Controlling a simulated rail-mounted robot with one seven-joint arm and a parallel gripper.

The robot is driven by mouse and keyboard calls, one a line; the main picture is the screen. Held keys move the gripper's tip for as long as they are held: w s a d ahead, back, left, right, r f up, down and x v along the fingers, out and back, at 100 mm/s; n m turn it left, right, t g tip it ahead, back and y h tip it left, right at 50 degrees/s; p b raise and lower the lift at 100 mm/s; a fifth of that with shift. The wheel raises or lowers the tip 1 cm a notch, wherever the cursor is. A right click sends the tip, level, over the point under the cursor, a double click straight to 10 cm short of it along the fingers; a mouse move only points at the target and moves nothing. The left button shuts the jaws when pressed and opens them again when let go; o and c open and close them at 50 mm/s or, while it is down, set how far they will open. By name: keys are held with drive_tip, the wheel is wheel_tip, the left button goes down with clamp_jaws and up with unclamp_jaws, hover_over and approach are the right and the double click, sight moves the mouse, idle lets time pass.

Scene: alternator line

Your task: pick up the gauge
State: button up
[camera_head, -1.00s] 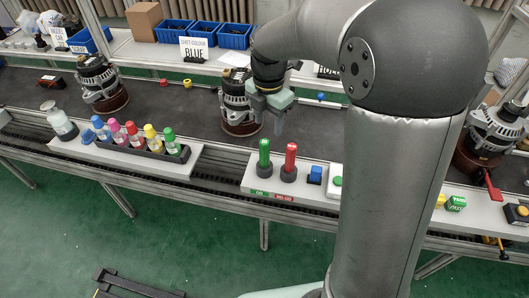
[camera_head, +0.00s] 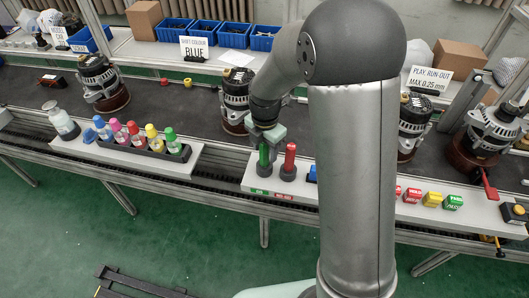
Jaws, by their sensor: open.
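Two upright gauge handles stand in dark round holders on the white front shelf: a green one (camera_head: 264,157) and, just right of it, a red one (camera_head: 290,158). Small green and red labels sit on the shelf edge below them. My gripper (camera_head: 266,146) is open and points down at the top of the green handle, partly covering it. I cannot tell whether its fingers touch the handle. The red handle stands clear of the fingers.
A rack of coloured-cap bottles (camera_head: 152,146) stands on the left. An alternator (camera_head: 237,102) is close behind my gripper. Further alternators (camera_head: 413,124) stand on the dark belt. My arm hides part of the shelf to the right. Coloured blocks (camera_head: 432,199) lie beyond it.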

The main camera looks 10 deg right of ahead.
drive_tip(key=shift+c, duration=0.3)
clamp_jaws()
drive_tip(key=shift+r, duration=0.1)
drive_tip(key=shift+w+r, duration=0.1)
drive_tip(key=shift+r, duration=0.45)
drive_tip(key=s+d+r+b, duration=0.2)
drive_tip(key=s+r, duration=0.9)
drive_tip(key=s, duration=0.3)
drive_tip(key=shift+r, duration=0.4)
